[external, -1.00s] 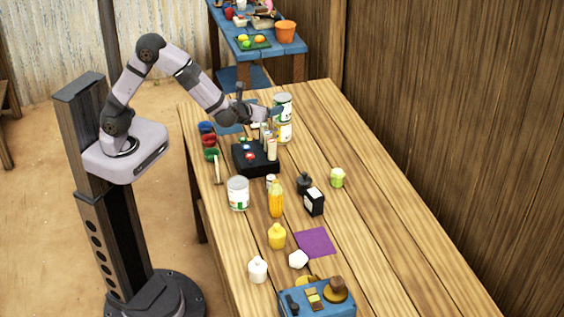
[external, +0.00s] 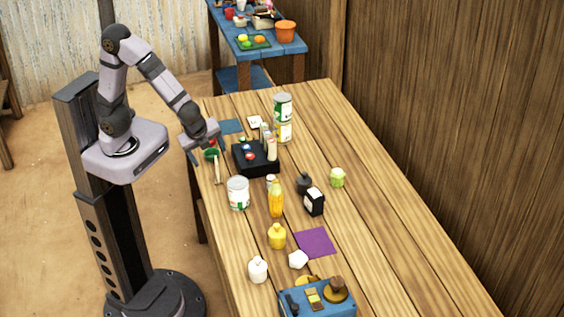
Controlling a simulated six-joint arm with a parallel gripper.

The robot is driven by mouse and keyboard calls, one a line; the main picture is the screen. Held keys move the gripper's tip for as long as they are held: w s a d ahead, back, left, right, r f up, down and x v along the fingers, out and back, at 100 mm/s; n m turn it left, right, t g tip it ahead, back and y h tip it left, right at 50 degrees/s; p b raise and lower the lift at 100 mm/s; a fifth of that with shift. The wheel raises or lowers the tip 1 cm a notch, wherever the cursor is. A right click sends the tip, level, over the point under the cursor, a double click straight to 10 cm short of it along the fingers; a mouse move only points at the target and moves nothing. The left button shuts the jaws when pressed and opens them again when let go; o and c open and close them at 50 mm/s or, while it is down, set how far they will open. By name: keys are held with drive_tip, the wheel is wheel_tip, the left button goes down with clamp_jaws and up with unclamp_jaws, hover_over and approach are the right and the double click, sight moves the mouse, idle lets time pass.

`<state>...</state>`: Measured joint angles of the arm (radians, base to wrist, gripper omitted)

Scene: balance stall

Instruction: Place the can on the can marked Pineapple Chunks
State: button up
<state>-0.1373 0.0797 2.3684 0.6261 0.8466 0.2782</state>
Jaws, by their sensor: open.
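Another white-labelled can (external: 238,194) stands alone nearer the front left. My gripper (external: 206,143) is open and empty at the table's left edge, well to the left of the stack and apart from it. Its fingertips are hard to make out.
A green cup (external: 211,154) sits just below my gripper. The table's right side is clear.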

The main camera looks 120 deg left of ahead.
drive_tip(key=s+d+n+h, duration=0.1)
drive_tip(key=d+n+h, duration=0.1)
drive_tip(key=d, duration=0.5)
drive_tip(key=s+d+f+n+t+h, duration=0.1)
drive_tip(key=s+d+n+h, duration=0.1)
drive_tip(key=d, duration=0.5)
drive_tip(key=n+h, duration=0.1)
drive_tip(key=n, duration=0.1)
drive_tip(key=shift+d+f+n, duration=0.2)
drive_tip(key=shift+d+n, duration=0.15)
drive_tip(key=shift+n, duration=0.05)
drive_tip(key=shift+r+p, duration=0.6)
